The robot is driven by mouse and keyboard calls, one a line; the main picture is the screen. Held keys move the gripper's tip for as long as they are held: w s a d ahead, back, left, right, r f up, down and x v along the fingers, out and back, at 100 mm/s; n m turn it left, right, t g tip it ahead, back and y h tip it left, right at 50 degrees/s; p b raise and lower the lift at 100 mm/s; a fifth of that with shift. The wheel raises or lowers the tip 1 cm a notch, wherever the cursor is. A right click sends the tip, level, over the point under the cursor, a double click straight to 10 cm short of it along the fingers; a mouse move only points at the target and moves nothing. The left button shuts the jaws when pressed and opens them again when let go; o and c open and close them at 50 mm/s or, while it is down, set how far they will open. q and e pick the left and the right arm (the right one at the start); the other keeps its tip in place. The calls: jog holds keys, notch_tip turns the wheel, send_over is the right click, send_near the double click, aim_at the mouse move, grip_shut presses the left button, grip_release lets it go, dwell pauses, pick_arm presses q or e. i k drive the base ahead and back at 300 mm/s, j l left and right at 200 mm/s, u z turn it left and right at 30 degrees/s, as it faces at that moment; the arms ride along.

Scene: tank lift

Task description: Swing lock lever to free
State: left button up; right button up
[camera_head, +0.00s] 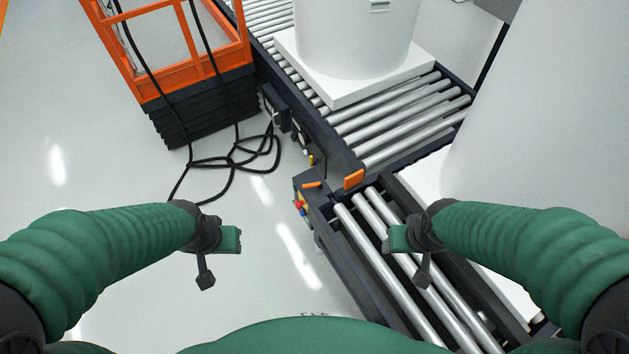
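Two orange parts show at the conveyor joint in the head view. One is a short orange bar (312,184) on top of the dark box at the near conveyor's corner. The other is an orange plate (354,179) at the corner of the far conveyor; I cannot tell for certain which is the lock lever. My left gripper (219,257) hangs over the floor, left of and nearer than the orange bar. My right gripper (408,256) is above the near rollers, right of and nearer than the orange plate. Both are apart from these parts, and I see nothing held. Their finger opening is unclear.
A white tank (355,35) stands on a white base on the far roller conveyor (405,115). A large white body (550,110) rises at right. An orange-framed lift (165,50) stands at upper left, with black cables (235,160) on the floor.

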aim_at(320, 183)
jog(key=i+j+z, duration=0.3)
jog(key=z, duration=0.15)
jog(key=i+j+z, duration=0.3)
jog(key=z, duration=0.15)
jog(key=i+j+z, duration=0.15)
jog(key=j+z, duration=0.3)
jog(key=j, duration=0.15)
